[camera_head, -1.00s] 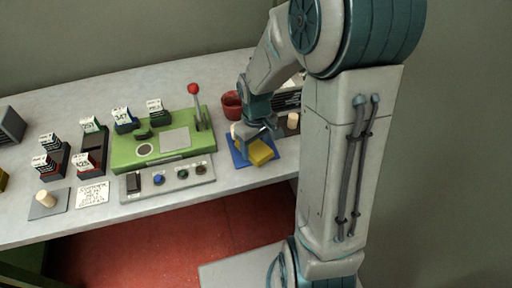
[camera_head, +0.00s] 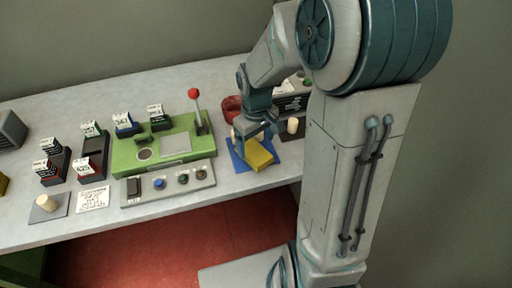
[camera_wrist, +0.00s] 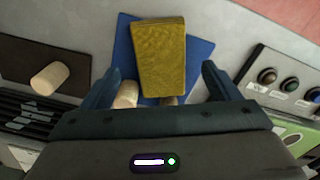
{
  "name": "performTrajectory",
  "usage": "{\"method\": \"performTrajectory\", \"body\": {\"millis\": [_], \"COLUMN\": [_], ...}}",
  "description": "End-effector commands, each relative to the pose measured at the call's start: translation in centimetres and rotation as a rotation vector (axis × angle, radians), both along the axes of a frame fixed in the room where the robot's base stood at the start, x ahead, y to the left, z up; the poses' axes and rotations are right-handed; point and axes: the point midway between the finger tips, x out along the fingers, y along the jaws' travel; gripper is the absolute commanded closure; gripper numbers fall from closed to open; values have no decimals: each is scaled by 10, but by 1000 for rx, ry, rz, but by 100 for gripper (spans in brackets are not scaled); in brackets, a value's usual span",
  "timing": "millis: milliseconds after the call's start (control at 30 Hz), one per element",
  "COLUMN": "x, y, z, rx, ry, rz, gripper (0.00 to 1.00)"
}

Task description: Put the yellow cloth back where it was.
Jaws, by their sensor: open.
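The yellow cloth (camera_head: 259,155) is a folded block lying on a blue mat (camera_head: 238,163) near the table's front edge. In the wrist view the cloth (camera_wrist: 160,58) lies ahead of my gripper, between the lines of its two fingers, with the blue mat (camera_wrist: 203,52) around it. My gripper (camera_wrist: 157,85) is open and empty. In the head view my gripper (camera_head: 250,135) hangs just behind the cloth, above the mat. In the wrist view a pale cork stopper (camera_wrist: 126,94) stands by the left finger, and another pale shape is partly hidden below the cloth.
A cork (camera_head: 292,125) stands on a dark mat right of the blue one. A red bowl (camera_head: 231,105) is behind my gripper. A green machine with a red-knobbed lever (camera_head: 195,94) and a grey button panel (camera_head: 168,182) stand to the left. Another cork (camera_head: 46,202) is far left.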

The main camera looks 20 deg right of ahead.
Motion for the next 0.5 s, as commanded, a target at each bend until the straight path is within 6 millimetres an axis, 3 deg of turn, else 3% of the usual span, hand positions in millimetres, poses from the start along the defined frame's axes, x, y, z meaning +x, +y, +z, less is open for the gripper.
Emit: {"method": "performTrajectory", "body": {"millis": [200, 500], "x": [1, -2], "y": [0, 1], "z": [49, 82], "rx": [0, -1], "ry": [-4, -5], "rz": [0, -3], "gripper": [17, 17]}}
